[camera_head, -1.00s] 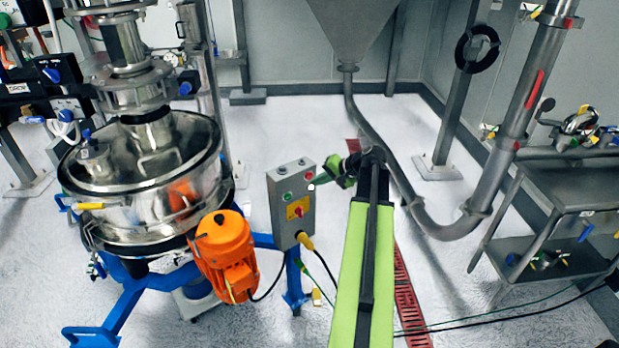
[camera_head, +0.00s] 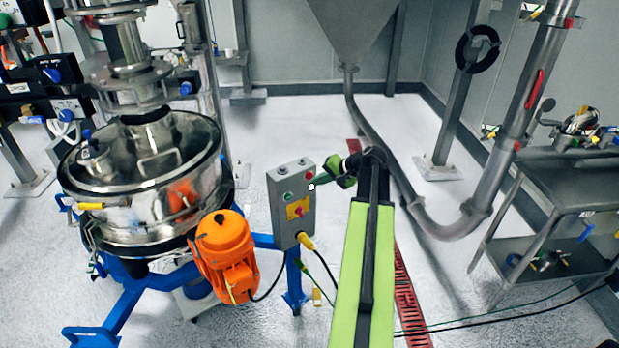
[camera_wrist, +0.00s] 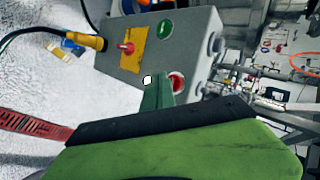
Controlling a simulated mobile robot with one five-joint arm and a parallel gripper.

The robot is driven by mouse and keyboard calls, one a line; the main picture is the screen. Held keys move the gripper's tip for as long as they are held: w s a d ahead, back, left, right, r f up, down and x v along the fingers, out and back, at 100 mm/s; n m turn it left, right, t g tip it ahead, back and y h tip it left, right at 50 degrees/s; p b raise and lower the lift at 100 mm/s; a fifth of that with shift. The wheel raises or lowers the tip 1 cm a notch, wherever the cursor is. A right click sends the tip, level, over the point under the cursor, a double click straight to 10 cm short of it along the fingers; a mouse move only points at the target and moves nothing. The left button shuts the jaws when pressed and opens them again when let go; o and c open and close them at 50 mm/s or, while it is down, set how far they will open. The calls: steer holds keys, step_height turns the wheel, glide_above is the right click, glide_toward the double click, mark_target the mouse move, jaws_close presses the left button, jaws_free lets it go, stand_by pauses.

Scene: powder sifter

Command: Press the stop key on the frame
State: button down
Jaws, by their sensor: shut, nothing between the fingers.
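A grey control box (camera_head: 293,205) stands upright on the blue frame (camera_head: 293,280), beside the sifter. Its face has a red key (camera_head: 309,175), a green key (camera_head: 288,196) and a red knob on a yellow plate (camera_head: 298,209). I see no readable label; the red key looks like the stop key. My gripper (camera_head: 317,183) is shut and empty, its tip close to the red key. In the wrist view, the green fingers (camera_wrist: 158,92) point at the box face just beside the red key (camera_wrist: 177,83). I cannot tell whether they touch the face.
The steel sifter (camera_head: 145,175) with its orange motor (camera_head: 225,255) stands left of the box. A yellow-plugged cable (camera_head: 305,240) hangs below the box. A curved steel pipe (camera_head: 430,225) and a steel trolley (camera_head: 560,185) are to the right. Floor behind the box is clear.

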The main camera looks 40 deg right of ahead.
steer(key=shift+w, duration=0.4)
steer(key=shift+w+d, duration=0.15)
steer(key=shift+w, duration=0.3)
stand_by(0.7)
steer(key=shift+s, duration=0.85)
steer(key=shift+s, duration=0.1)
steer(key=s, duration=0.2)
steer(key=s+a, duration=0.1)
steer(key=s, duration=0.1)
steer(key=shift+s, duration=0.4)
steer(key=shift+a, duration=0.1)
stand_by(0.6)
